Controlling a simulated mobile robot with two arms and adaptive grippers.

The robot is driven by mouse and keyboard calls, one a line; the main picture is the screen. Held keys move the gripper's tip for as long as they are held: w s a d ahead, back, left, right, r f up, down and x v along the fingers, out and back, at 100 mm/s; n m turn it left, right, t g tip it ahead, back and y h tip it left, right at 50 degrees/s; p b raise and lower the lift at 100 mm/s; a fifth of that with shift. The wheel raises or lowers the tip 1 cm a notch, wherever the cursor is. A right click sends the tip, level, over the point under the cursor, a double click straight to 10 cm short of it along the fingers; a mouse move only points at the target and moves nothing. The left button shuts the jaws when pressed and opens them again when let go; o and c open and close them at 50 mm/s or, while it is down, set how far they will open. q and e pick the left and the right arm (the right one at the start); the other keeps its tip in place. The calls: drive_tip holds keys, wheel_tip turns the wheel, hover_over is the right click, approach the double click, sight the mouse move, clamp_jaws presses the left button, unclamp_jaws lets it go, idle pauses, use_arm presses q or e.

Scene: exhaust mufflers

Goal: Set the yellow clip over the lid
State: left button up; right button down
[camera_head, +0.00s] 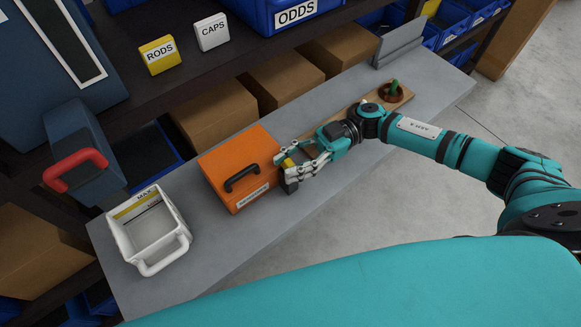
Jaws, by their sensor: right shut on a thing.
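An orange box (236,158) with a black handle on its top and a white label low on its front stands on the grey bench. Its orange top looks like the lid. My right gripper (290,172) is just right of the box, close to its right side. It is shut on a small yellow piece, which looks like the yellow clip (288,162); the fingers hide most of it. I cannot tell whether the clip touches the box. My left gripper is not in view.
A white open container (124,233) with a handle stands left of the box on the grey bench (215,255). A wooden board with a brown ring (394,92) and green knob lies behind my right arm. Yellow RODS (159,56) and white CAPS (212,32) blocks sit on the shelf above.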

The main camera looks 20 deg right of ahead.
sight(290, 163)
drive_tip(key=shift+n+g+b, duration=0.5)
drive_tip(key=shift+n+g, duration=0.1)
drive_tip(key=shift+g, duration=0.3)
drive_tip(key=shift+h, duration=0.3)
drive_tip(key=c, duration=0.9)
unclamp_jaws()
wheel_tip(290, 163, up, 10)
drive_tip(key=shift+r, duration=0.1)
